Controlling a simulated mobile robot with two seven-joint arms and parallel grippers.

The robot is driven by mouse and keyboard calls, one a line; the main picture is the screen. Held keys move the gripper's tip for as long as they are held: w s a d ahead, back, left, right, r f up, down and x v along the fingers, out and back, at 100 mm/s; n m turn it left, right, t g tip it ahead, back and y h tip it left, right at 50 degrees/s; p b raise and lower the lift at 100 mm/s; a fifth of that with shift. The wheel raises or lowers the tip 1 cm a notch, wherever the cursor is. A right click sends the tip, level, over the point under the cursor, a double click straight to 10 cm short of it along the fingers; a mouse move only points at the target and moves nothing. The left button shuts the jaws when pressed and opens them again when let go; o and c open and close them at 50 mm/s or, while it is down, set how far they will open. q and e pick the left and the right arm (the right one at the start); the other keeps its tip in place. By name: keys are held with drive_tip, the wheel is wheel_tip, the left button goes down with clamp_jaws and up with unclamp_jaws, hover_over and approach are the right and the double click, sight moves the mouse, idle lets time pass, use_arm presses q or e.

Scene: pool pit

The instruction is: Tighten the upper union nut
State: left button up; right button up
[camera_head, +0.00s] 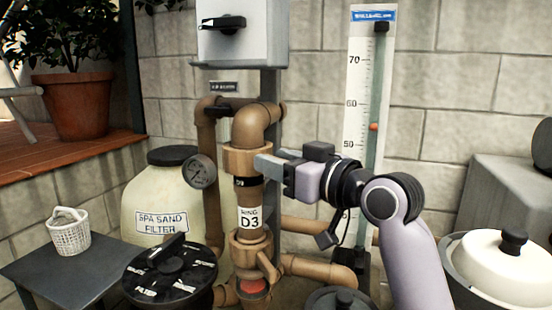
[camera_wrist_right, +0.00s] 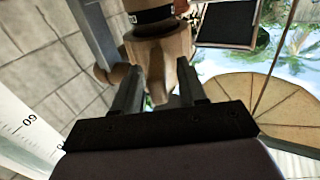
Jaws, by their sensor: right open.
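The upper union nut (camera_head: 238,160) is a tan collar on the vertical brown pipe, above a black band and the white "RING D3" label (camera_head: 250,217). My right gripper (camera_head: 268,163) reaches it from the right, level with it. In the right wrist view the nut (camera_wrist_right: 172,48) has a lug pointing toward me. The open fingers (camera_wrist_right: 157,84) stand on either side of this lug, with a gap visible at least on the right side. Whether either finger touches it is unclear. My left gripper is not in view.
A lower union nut (camera_head: 248,248) with a lug sits below on the same pipe. A pressure gauge (camera_head: 200,171) and the sand filter tank (camera_head: 160,200) are left of it. A black-lidded multiport valve (camera_head: 172,272) stands in front. A tall scale (camera_head: 358,90) rises behind my right arm.

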drive_tip(key=shift+w+a, duration=0.3)
clamp_jaws()
drive_tip(key=shift+d, duration=0.1)
